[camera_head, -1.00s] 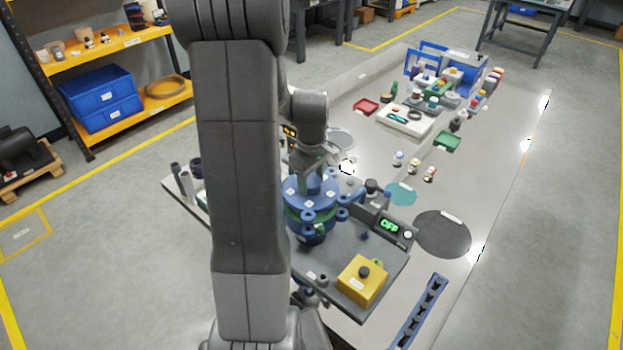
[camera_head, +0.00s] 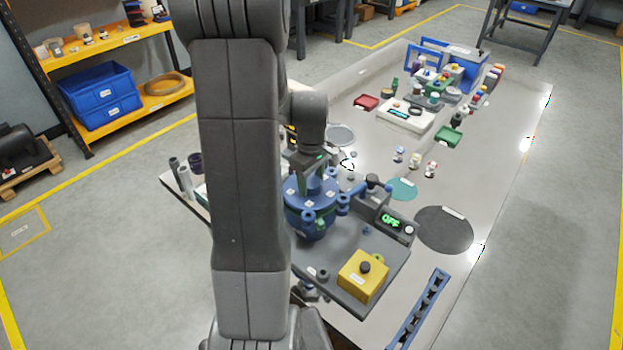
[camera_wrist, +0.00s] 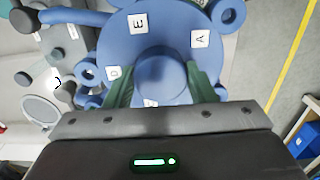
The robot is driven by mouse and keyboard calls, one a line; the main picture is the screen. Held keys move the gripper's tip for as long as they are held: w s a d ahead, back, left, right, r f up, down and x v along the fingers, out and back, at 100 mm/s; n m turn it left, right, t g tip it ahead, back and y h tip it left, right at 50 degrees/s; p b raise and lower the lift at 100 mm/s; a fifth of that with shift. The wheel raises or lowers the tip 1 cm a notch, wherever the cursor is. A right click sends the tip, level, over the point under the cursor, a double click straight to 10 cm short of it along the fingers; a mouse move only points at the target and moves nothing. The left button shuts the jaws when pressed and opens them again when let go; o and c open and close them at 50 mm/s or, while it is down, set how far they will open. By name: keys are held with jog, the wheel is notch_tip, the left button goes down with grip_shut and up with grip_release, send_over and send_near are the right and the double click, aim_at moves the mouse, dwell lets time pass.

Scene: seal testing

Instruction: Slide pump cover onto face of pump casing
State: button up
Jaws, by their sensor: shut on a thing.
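The pump cover (camera_head: 298,198) is a blue round disc with lettered white tags, lugs at its rim and a central boss. It also shows in the wrist view (camera_wrist: 168,30). My gripper (camera_wrist: 163,82) is shut on the boss, with one green finger on each side. In the head view my gripper (camera_head: 314,178) is above the cover, partly behind my arm. The blue pump casing (camera_head: 304,229) is directly below the cover on the dark bench plate. Cover and casing look very close; I cannot tell whether their faces touch. My arm hides the left side of both.
A control box (camera_head: 391,221) reading OFF and a yellow box (camera_head: 362,276) with a dark knob stand right of the casing. A dark round mat (camera_head: 443,230) lies bare farther right.

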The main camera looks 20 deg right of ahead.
jog(key=shift+f+b, duration=0.6)
jog(key=shift+f, duration=0.2)
dwell(1.3)
jog(key=o, duration=1.5)
notch_tip(320, 180, up, 9)
jog(key=p, duration=0.6)
jog(key=shift+p, duration=0.35)
